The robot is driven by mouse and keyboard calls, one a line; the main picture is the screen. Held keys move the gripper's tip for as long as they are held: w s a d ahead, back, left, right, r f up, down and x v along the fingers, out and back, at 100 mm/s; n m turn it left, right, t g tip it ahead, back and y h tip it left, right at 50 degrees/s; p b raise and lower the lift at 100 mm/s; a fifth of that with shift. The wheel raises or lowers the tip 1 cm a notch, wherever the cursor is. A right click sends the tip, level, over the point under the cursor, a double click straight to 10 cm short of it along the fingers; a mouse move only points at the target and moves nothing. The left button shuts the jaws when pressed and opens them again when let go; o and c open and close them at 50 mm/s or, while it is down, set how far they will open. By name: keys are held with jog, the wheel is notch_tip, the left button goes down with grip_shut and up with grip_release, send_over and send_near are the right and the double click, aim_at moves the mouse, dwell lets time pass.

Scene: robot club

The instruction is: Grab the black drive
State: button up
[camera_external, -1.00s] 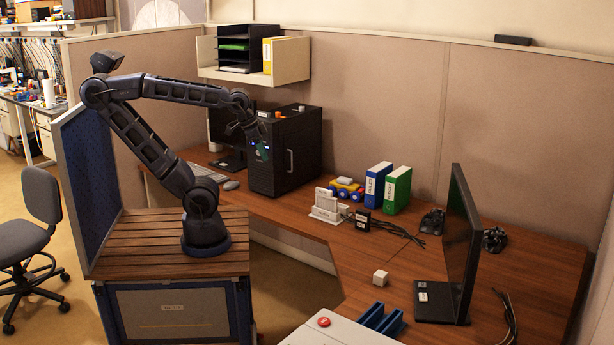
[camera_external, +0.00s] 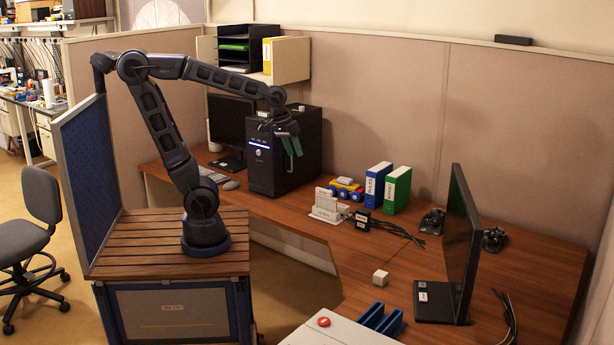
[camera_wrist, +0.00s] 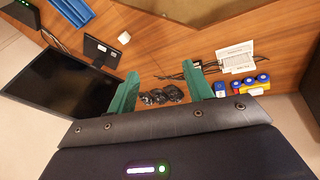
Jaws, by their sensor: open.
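A small black box with a pale label, which looks like the black drive (camera_external: 362,219), lies on the desk just right of the white dock (camera_external: 326,206). Dark cables lie beside it. My gripper (camera_external: 292,146) is open and empty, high in front of the black computer tower, to the left of and well above the drive. In the wrist view the two green fingers (camera_wrist: 160,70) stand wide apart with desk between them. The white dock shows there beyond the right finger (camera_wrist: 236,54); the drive is too small to make out surely beside it.
A black computer tower (camera_external: 262,165) stands just behind my gripper. A toy with blue wheels (camera_external: 345,186), blue (camera_external: 376,184) and green binders (camera_external: 397,190) stand behind the dock. A monitor (camera_external: 461,245) and white cube (camera_external: 380,278) are to the right. The desk in front of the drive is clear.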

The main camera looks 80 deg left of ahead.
jog(key=w+a+f+n, duration=0.2)
jog(key=w+n, duration=0.1)
jog(key=w, duration=0.2)
jog(key=w+a+f+n, duration=0.2)
jog(key=w, duration=0.4)
jog(key=n+h, duration=0.2)
jog(key=n, duration=1.4)
send_near(363, 210)
jog(key=shift+w+d+f+g, duration=0.2)
jog(key=shift+d+f+g, duration=0.1)
jog(key=shift+d+f, duration=0.55)
jog(key=shift+w+a+f, duration=0.1)
jog(key=shift+w+f, duration=0.05)
jog(key=shift+f, duration=0.3)
jog(key=x, duration=0.5)
jog(key=shift+a+x, duration=0.15)
jog(key=shift+x, duration=1.15)
jog(key=shift+a+x, duration=0.1)
jog(key=shift+x, duration=1.15)
jog(key=shift+w, duration=0.2)
grip_shut()
